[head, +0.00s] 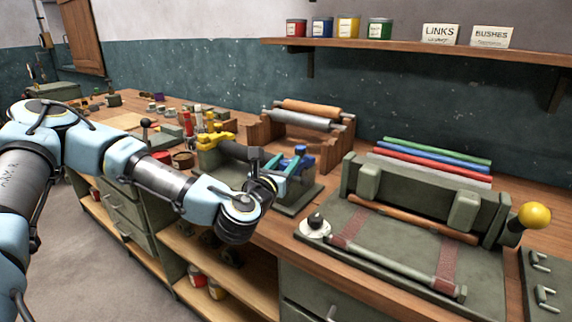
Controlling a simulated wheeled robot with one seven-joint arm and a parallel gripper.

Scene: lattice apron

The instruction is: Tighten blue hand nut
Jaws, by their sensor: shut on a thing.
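The blue hand nut (303,153) shows in the head view, on a green-grey fixture (299,205) near the front of the bench, right of the yellow-topped device. My gripper (297,164) reaches in from the left, its fingers at the nut. It is shut on the blue hand nut. The fingers and wrist hide part of the nut and much of the fixture. How far the nut sits along its thread cannot be told.
A yellow-handled device (212,139) stands just left of my gripper. Behind is a wooden rack with rollers (302,118). A large green press (400,235) with a yellow knob (534,215) fills the right. A shelf (430,47) with tins runs along the wall.

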